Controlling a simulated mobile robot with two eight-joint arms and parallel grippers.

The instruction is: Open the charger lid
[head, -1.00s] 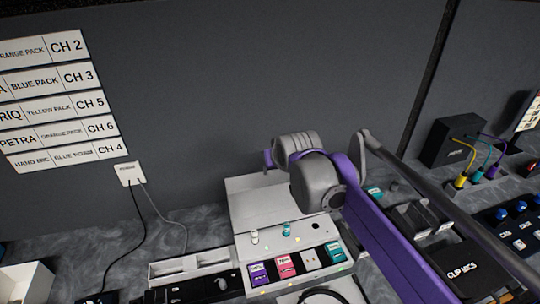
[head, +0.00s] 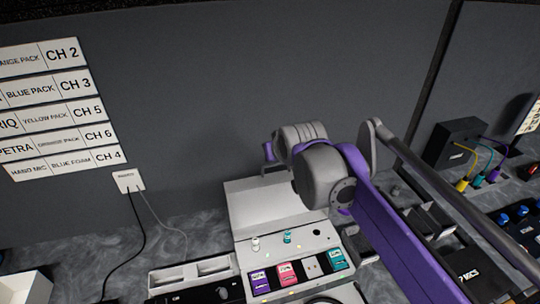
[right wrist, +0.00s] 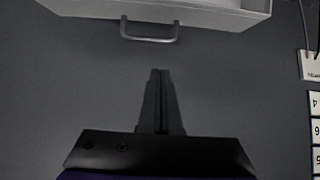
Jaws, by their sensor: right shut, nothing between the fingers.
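The charger (head: 243,248) is a white case on the counter, holding purple, pink and teal packs in its front slots. Its pale lid (head: 262,205) stands raised and leaning back behind the slots, its right part hidden by my right arm. In the right wrist view the lid (right wrist: 225,15) shows at the top, with a grey handle (right wrist: 150,38) on its edge. My right gripper (right wrist: 160,82) is shut and empty, its tips pointing toward the handle with a gap between. Its fingers are hidden in the head view. My left gripper is not in view.
A white two-slot tray (head: 195,276) lies left of the charger. A wall plug (head: 128,181) with cables is further left. A black box (head: 456,143) with coloured cables stands at the right. A grey wall rises close behind the counter.

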